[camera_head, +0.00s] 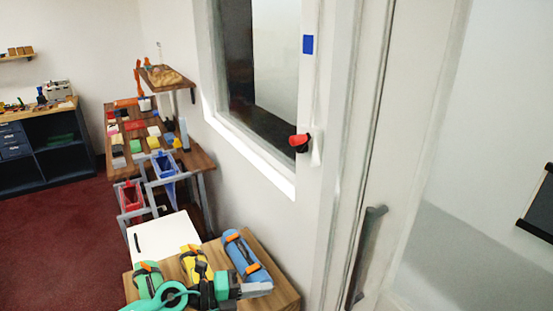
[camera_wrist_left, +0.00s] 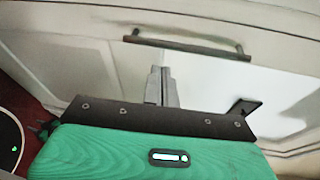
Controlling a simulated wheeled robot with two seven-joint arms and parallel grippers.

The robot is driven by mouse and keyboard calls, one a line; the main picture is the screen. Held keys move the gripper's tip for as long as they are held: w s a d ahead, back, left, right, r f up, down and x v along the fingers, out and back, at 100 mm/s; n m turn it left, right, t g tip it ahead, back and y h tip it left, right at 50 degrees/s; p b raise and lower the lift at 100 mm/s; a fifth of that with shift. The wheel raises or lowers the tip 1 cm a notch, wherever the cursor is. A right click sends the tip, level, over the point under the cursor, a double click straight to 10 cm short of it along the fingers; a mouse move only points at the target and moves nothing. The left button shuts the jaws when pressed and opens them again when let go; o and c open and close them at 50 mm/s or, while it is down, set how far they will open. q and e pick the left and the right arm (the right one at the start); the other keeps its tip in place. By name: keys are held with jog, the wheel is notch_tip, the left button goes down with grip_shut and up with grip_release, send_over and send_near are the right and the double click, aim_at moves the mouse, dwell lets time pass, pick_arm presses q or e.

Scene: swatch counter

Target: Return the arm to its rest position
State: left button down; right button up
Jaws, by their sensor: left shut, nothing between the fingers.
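My left arm comes in at the bottom of the head view, with teal and dark links. My right gripper is in neither view.
Green (camera_head: 148,279), yellow (camera_head: 196,264) and blue (camera_head: 247,256) items with orange parts lie on the near wooden top (camera_head: 285,289). Red floor (camera_head: 60,230) is clear at left.

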pick_arm(q)
jog(key=w+a+r+n+t+y, duration=0.1)
jog(key=a+r+n+t+y, duration=0.45)
jog(key=n+t, duration=1)
jog(key=s+a+f+n+g+y, duration=0.1)
jog(key=a+f+n+g+y, duration=0.15)
jog(key=a+n+y, duration=0.55)
jog(key=s+a+f+n+g+y, duration=0.35)
jog(key=s+f+n+g, duration=0.25)
jog(key=s+f, duration=0.3)
jog(key=s+a+f+n+g+h, duration=0.1)
jog(key=s+f+g, duration=0.3)
jog(key=s, duration=0.4)
jog(key=s+a+f+n+g+h, duration=0.1)
jog(key=s+f+g, duration=0.3)
jog(key=s, duration=0.4)
notch_tip(320, 180, down, 30)
jog(key=g, duration=0.1)
jog(key=s+a+f+g, duration=0.1)
jog(key=s+a+f, duration=0.2)
jog(key=s+f, duration=1.7)
jog(key=shift+a+f, duration=0.15)
jog(key=shift+f, duration=0.05)
